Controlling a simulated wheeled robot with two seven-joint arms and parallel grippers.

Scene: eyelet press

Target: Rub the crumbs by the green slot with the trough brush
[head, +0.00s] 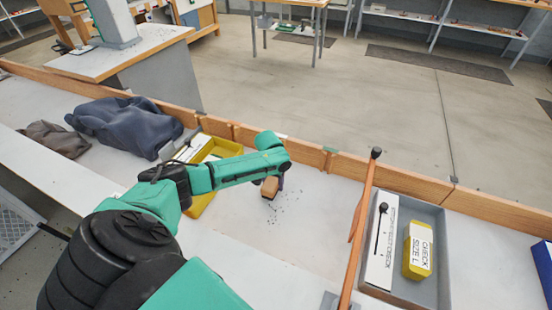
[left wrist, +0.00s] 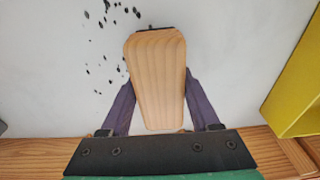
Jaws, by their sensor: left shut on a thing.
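My left gripper (head: 277,184) is shut on the trough brush (head: 269,188), a block with a pale wooden back. In the left wrist view the brush (left wrist: 157,62) sits between the two purple fingers, with a thin dark edge at its far end. Its bristles are otherwise hidden under the wood. Dark crumbs (head: 274,209) lie scattered on the pale bench just beside the brush; they also show in the left wrist view (left wrist: 104,42). I cannot tell whether the brush touches the surface. A green mark (head: 331,150) shows on the wooden rail behind. My right gripper is not in view.
A yellow tray (head: 199,204) lies left of the crumbs, partly behind my arm. A dark blue cloth (head: 125,123) lies farther left. A long wooden bar (head: 358,235) and a grey tray (head: 437,212) with a yellow box (head: 418,258) are at right. Bench between is clear.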

